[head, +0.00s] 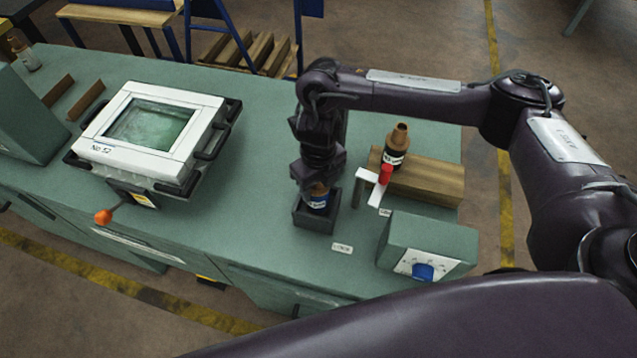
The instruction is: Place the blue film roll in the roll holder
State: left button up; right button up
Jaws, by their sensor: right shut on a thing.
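The blue film roll (318,202) has a blue label band and a brown top. It stands upright at a dark square roll holder (314,223) on the green bench, with its lower part hidden by the holder's wall. My right gripper (317,185) points down from above and is shut on the top of this roll. The gripper and wrist hide part of the roll. I cannot tell whether the roll touches the holder's floor. My left gripper is not in view.
A red piece (386,174) is at a white bracket. A green control box (430,243) with a blue knob is at right. A white framed unit (150,125) sits left; bench between is clear.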

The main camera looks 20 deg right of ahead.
jog(key=shift+f, duration=0.15)
jog(key=o, duration=1.1)
jog(key=shift+o, duration=0.2)
jog(key=shift+r, duration=0.35)
notch_tip(320, 180, up, 10)
jog(key=shift+r+p, duration=0.1)
jog(key=shift+p, duration=0.65)
jog(key=shift+r, duration=0.75)
